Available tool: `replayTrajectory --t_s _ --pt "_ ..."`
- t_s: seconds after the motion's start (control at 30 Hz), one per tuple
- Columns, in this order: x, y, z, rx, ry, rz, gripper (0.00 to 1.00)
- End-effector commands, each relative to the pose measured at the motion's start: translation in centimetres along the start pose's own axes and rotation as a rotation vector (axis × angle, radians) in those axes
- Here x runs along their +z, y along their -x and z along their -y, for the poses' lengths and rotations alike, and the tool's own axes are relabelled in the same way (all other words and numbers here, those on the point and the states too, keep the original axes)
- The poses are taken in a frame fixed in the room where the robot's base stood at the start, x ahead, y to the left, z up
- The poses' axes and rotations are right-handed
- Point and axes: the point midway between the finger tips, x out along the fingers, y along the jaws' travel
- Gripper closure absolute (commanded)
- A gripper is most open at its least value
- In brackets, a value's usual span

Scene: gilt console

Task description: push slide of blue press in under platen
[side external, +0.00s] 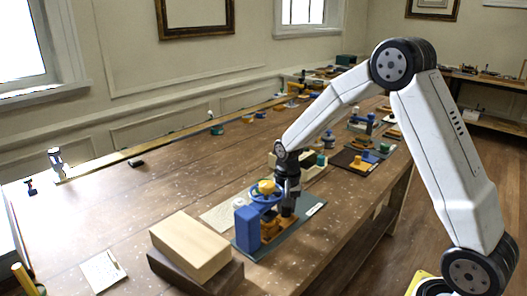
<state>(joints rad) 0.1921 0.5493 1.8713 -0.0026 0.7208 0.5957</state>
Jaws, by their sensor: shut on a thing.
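The blue press (246,229) stands on a dark green mat (250,251) near the table's front edge. It has a blue upright at the left, and a blue-green top part with a yellow knob (266,187) above. An orange-brown slide (269,230) sits low at the press, to the right of the upright. My gripper (287,212) points down at the right end of the slide and is shut on it. The fingertips are small and dark, so the exact grip is hard to see. The platen's underside is hidden, and I cannot tell how far under it the slide sits.
A pale wooden block (190,243) on a dark block stands left of the press. A cream tray (312,170) and another mat with a yellow-orange piece (360,163) lie behind my gripper. A paper (103,271) lies at front left.

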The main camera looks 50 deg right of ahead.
Motion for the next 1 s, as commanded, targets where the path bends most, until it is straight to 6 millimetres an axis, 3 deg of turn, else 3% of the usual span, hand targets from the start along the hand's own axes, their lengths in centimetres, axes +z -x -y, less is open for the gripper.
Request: replayTrajectory --t_s 0.27,0.3,0.4,0.77,1.0 --pt "0.3 0.1 0.5 -0.006 0.000 0.000 1.00" --pt "0.3 0.1 0.5 -0.006 0.001 0.001 0.60" --pt "0.3 0.1 0.5 -0.005 0.001 0.001 0.28" --pt "0.2 0.1 0.3 -0.002 0.001 0.001 0.28" --pt "0.1 1.6 0.3 -0.004 0.001 -0.002 0.28"
